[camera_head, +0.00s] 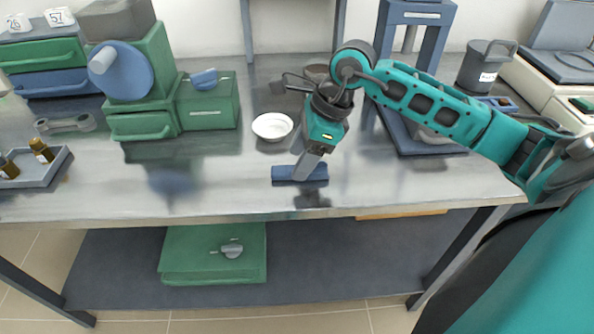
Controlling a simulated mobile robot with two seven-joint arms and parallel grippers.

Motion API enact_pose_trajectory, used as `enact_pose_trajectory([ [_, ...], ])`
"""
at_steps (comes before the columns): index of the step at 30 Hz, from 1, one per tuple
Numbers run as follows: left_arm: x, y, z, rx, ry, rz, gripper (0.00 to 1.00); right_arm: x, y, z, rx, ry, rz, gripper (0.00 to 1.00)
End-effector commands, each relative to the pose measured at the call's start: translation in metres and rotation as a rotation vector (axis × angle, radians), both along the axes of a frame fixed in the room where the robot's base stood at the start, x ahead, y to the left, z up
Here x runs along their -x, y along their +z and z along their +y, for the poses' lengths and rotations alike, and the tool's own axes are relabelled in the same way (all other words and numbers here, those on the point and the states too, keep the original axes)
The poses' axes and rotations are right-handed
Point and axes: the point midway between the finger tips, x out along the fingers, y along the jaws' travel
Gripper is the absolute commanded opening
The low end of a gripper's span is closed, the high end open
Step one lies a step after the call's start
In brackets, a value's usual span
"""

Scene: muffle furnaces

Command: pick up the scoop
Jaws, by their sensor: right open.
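My right gripper (304,168) is open and points down over the middle of the table, close to its front edge. A dark blue bar-shaped piece (285,174) lies right at its fingertips. I cannot tell whether this piece is the scoop or whether the fingers touch it. No other thing can be clearly made out as the scoop. A small blue curved object (204,79) sits on top of the green drawer box. My left gripper is not in view.
A white bowl (272,126) stands just left of my right gripper. A green furnace with a round blue door (128,72) stands at the left, with a grey double-ended tool (65,124) and a tray (60,165) beside it.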

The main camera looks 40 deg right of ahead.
Motion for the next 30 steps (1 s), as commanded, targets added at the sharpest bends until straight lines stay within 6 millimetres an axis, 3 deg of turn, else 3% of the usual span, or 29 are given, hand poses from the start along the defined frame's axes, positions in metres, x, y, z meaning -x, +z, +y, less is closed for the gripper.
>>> enact_pose_trajectory([
  [5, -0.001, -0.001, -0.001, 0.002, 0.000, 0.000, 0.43, -0.004, -0.019, 0.007, -0.003, -0.001, 0.000, 0.60],
  [13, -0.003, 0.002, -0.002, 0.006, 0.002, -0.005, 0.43, -0.005, -0.021, 0.007, 0.000, -0.001, 0.000, 0.59],
  [30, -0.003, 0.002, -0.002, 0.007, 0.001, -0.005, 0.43, -0.005, -0.021, 0.007, 0.000, -0.001, 0.000, 0.04],
])
